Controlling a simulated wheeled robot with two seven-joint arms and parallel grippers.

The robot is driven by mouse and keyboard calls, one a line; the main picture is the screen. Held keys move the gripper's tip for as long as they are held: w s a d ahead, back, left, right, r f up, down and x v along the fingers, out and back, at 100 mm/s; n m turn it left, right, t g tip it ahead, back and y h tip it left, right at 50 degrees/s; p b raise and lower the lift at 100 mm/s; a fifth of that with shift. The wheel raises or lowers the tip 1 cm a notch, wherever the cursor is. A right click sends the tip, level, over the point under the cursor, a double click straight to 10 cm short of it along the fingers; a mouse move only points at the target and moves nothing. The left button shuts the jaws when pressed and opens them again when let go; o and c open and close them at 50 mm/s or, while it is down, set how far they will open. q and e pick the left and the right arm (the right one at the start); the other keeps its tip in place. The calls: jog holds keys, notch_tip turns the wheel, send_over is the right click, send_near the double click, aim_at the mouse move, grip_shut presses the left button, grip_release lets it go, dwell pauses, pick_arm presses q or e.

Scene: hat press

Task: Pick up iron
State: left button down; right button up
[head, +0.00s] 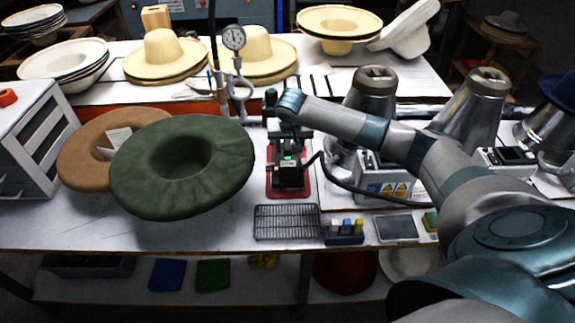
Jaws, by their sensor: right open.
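The iron (290,176) is a dark, boxy tool with a small green light. It sits on a red base plate (272,190) in the middle of the table. My right arm reaches in from the right, and its wrist is just above and behind the iron. My right gripper (290,146) points down over the iron, open. Its fingers are small and dark against the iron, so I cannot tell whether they touch it. My left gripper is out of view.
A green felt hat (215,190) and a brown one (85,165) lie left of the iron. A wire rack (286,223) and a small block holder (344,239) are in front. Metal hat-press cones (470,112) stand to the right, with a cable looping near the iron.

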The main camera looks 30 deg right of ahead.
jog(key=shift+w+f+p, duration=0.3)
jog(key=shift+f+p, duration=0.15)
jog(key=shift+f, duration=0.05)
jog(key=p+x, duration=0.1)
jog(key=x, duration=0.2)
jog(key=shift+a, duration=0.2)
jog(key=shift+w+d+f, duration=0.1)
jog(key=shift+w+f, duration=0.05)
jog(key=shift+f, duration=0.25)
grip_shut()
jog(key=shift+w+r, duration=0.2)
